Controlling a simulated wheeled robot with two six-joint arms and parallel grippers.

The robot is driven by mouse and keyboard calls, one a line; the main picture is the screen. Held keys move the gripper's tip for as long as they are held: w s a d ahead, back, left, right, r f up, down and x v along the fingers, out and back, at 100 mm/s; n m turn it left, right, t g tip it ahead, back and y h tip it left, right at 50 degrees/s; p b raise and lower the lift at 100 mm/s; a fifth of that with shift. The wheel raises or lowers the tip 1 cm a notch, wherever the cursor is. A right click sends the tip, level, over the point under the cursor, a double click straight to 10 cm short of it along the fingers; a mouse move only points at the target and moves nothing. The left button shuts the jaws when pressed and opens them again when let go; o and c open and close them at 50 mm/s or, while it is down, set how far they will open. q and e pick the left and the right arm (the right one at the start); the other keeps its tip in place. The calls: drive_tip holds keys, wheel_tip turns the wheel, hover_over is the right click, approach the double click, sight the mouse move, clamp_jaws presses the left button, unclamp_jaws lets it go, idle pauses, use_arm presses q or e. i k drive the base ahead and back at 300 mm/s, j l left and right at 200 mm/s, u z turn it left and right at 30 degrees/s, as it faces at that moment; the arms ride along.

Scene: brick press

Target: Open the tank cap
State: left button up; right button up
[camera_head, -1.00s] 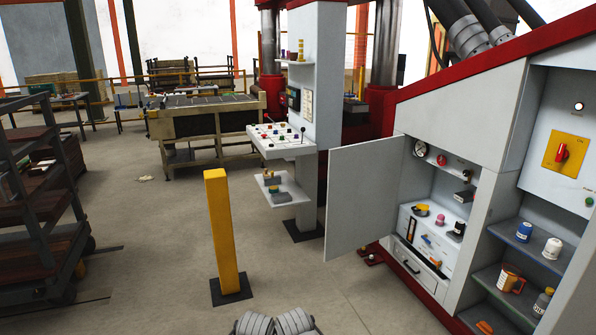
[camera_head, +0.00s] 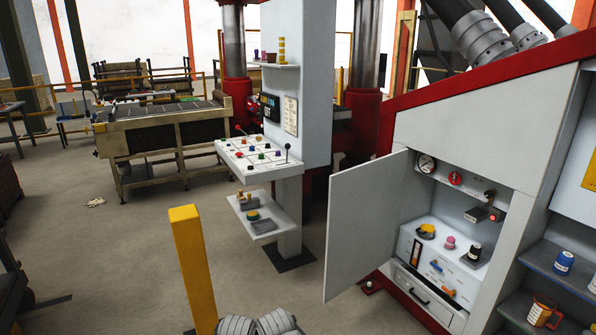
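A yellow cap-like piece (camera_head: 427,230), likely the tank cap, sits on top of a white box-shaped tank (camera_head: 408,246) inside the open cabinet at the right. A dark upright gauge slot (camera_head: 415,252) with an orange strip is on the tank's front. A small pink item (camera_head: 449,243) and a dark bottle (camera_head: 474,253) stand to the right of the cap on the same top. Whether the cap is loose or tight is too small to tell. Neither of my grippers is in view; only grey ribbed parts, apparently mine, show at the bottom edge.
The cabinet's door (camera_head: 365,227) stands open on its left side. A yellow post (camera_head: 193,265) rises from the floor ahead at left. A control console (camera_head: 262,152) stands behind. Shelves (camera_head: 545,262) with a blue can and an orange mug are at right. Floor between post and door is clear.

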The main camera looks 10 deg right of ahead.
sight(427, 228)
drive_tip(key=i+l+z, duration=0.2)
drive_tip(key=i+z, duration=0.8)
drive_tip(key=i+j+z, duration=0.2)
drive_tip(key=i+z, duration=0.5)
drive_tip(key=i, duration=1.25)
